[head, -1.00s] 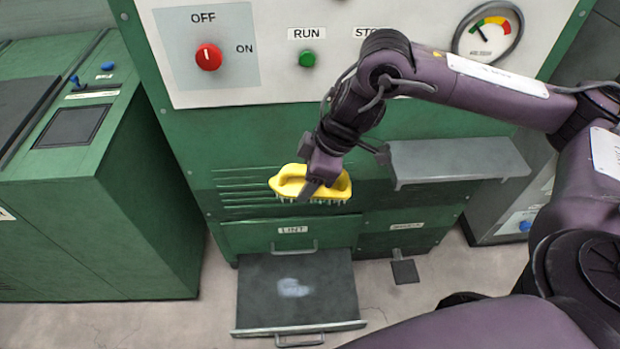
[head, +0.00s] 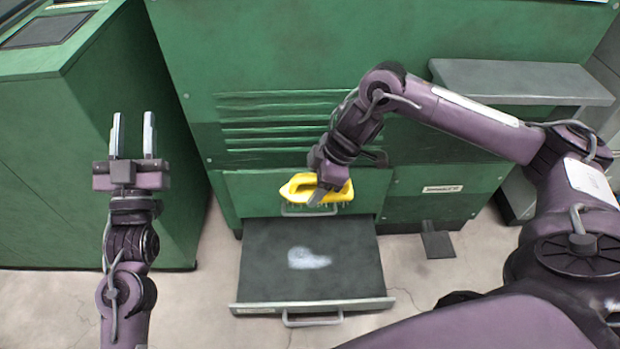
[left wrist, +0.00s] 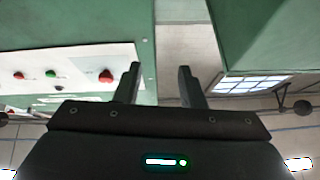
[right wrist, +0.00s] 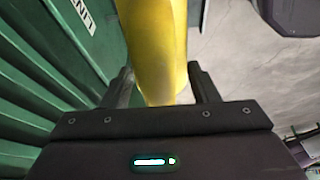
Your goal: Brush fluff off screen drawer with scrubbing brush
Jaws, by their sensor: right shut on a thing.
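The screen drawer (head: 345,268) is pulled out low at the front of the green machine, its dark screen facing up. A white patch of fluff (head: 308,258) lies near the middle of the screen. My right gripper (head: 322,192) is shut on the yellow scrubbing brush (head: 300,186), bristles down, above the back of the drawer and apart from the fluff. In the right wrist view the brush (right wrist: 158,50) runs between the fingers. My left gripper (head: 133,135) is open and empty, raised left of the drawer; its fingers (left wrist: 158,85) stand apart in the left wrist view.
A grey shelf (head: 520,80) juts from the machine at the right. A small pedal (head: 437,243) sits on the floor right of the drawer. A green cabinet (head: 90,170) stands at the left. The drawer's handle (head: 312,320) faces forward, with bare floor around it.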

